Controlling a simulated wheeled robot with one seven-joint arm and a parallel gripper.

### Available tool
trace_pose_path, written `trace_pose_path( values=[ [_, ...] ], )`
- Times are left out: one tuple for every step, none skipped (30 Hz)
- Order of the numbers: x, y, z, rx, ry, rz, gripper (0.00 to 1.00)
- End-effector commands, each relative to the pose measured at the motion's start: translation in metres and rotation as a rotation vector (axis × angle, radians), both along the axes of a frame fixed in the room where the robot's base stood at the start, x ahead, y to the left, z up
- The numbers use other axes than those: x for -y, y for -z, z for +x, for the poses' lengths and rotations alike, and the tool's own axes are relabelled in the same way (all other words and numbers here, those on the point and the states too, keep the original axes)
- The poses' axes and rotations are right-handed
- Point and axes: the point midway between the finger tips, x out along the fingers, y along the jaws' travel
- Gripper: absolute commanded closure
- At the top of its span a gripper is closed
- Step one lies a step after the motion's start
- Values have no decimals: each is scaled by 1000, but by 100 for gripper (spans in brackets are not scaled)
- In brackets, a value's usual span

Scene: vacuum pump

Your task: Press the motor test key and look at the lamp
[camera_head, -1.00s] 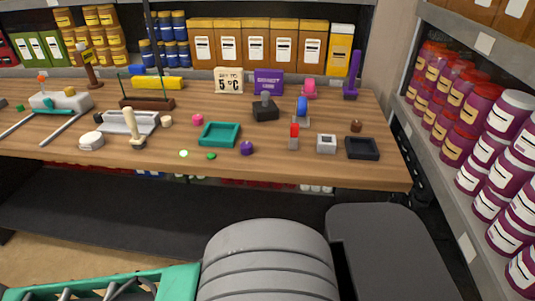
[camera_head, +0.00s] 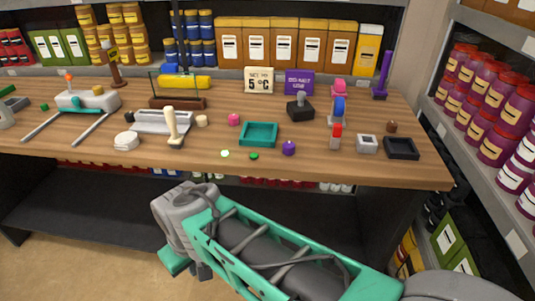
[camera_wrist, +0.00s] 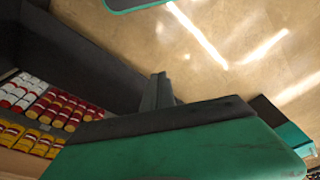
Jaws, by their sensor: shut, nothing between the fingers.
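On the bench's front edge, a small dark green round piece (camera_head: 254,156) sits beside a small pale, bright green disc (camera_head: 224,153). They look like a key and a lamp, but no label is readable and I cannot tell for sure. The disc looks pale and bright; whether it is lit is unclear. My gripper (camera_wrist: 160,88) shows in the wrist view as a dark grey tip beyond a green body, shut and empty, over floor and low shelving. It is away from both pieces. In the head view I cannot make out its fingertips.
The wooden bench (camera_head: 330,172) carries a teal tray (camera_head: 259,134), a purple knob (camera_head: 289,148), a cream lever (camera_head: 172,125), a red-topped switch (camera_head: 336,136) and a black tray (camera_head: 402,148). Shelves of jars stand at right. Open floor lies in front of the bench.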

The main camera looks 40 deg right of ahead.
Motion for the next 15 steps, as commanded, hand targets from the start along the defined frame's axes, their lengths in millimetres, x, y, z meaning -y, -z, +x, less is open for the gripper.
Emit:
trace_pose_path(
  values=[
    [0, 0, 0, 0, 0, 0, 100],
    [0, 0, 0, 0, 0, 0, 100],
    [0, 0, 0, 0, 0, 0, 100],
    [0, 0, 0, 0, -1, 0, 100],
    [0, -1, 1, 1, -2, 1, 100],
    [1, -5, 4, 3, -10, 3, 100],
    [3, -9, 7, 6, -23, 6, 100],
    [5, -15, 13, 11, -39, 9, 100],
    [11, -25, 23, 22, -75, 17, 100],
    [16, -35, 33, 33, -109, 24, 100],
    [23, -45, 44, 47, -149, 31, 100],
    [35, -60, 60, 74, -212, 40, 100],
    [46, -72, 73, 98, -264, 46, 100],
    [59, -83, 85, 127, -319, 50, 100],
    [78, -98, 101, 169, -391, 51, 100]
  ],
)
